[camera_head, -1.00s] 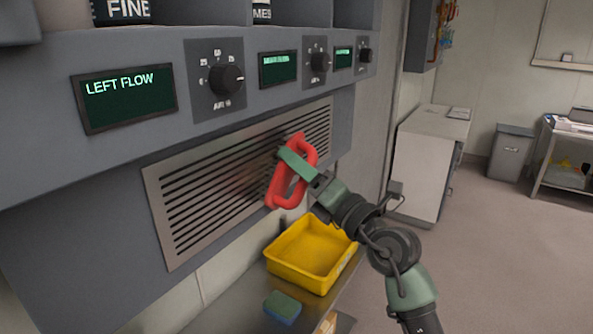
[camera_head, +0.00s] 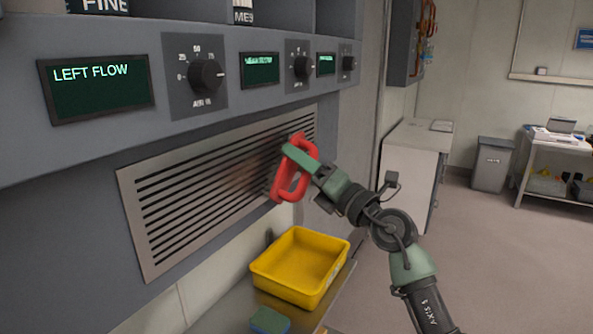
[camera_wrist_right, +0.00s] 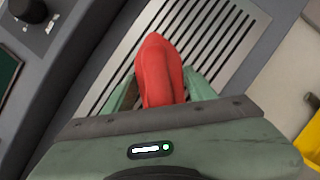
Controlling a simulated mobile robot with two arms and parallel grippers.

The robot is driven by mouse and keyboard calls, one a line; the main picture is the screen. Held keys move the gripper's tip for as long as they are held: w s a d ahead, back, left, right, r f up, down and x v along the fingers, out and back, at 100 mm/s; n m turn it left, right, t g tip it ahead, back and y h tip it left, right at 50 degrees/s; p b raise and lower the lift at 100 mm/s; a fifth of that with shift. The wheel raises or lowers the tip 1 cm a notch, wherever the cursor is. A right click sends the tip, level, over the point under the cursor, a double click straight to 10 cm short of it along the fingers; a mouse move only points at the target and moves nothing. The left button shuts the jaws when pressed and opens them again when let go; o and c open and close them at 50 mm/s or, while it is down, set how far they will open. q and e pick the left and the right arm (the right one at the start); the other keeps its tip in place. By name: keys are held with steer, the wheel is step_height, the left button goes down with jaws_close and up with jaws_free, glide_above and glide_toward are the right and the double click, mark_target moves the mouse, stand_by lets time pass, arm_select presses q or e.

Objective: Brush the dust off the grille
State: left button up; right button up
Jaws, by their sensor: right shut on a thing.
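The metal grille (camera_head: 180,205) is set in the grey panel below the displays, with dark horizontal slots. A brownish dusty smudge shows near its middle. My right gripper (camera_head: 298,160) is shut on a red brush (camera_head: 291,182) by its looped handle. The brush is at the right part of the grille; whether its bristles touch the slats cannot be told. In the right wrist view the red brush (camera_wrist_right: 160,72) sits between the green fingers, with the grille (camera_wrist_right: 215,35) behind it. The brush's far side is hidden. My left gripper is not in view.
A yellow tray (camera_head: 263,271) stands on the bench below the grille. A blue and green sponge (camera_head: 270,320) lies in front of it. Dial knobs (camera_head: 205,76) and a display (camera_head: 98,86) are above the grille. A white cabinet (camera_head: 408,185) and open floor lie to the right.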

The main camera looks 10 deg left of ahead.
mark_target(286, 163)
steer(key=s+p, duration=0.1)
steer(key=p, duration=0.3)
steer(key=s+a+p, duration=0.1)
steer(key=s+p, duration=0.1)
steer(key=p, duration=0.2)
steer(key=shift+s+a+r, duration=0.1)
steer(key=shift+s+a, duration=0.05)
steer(key=shift+s, duration=0.05)
stand_by(1.2)
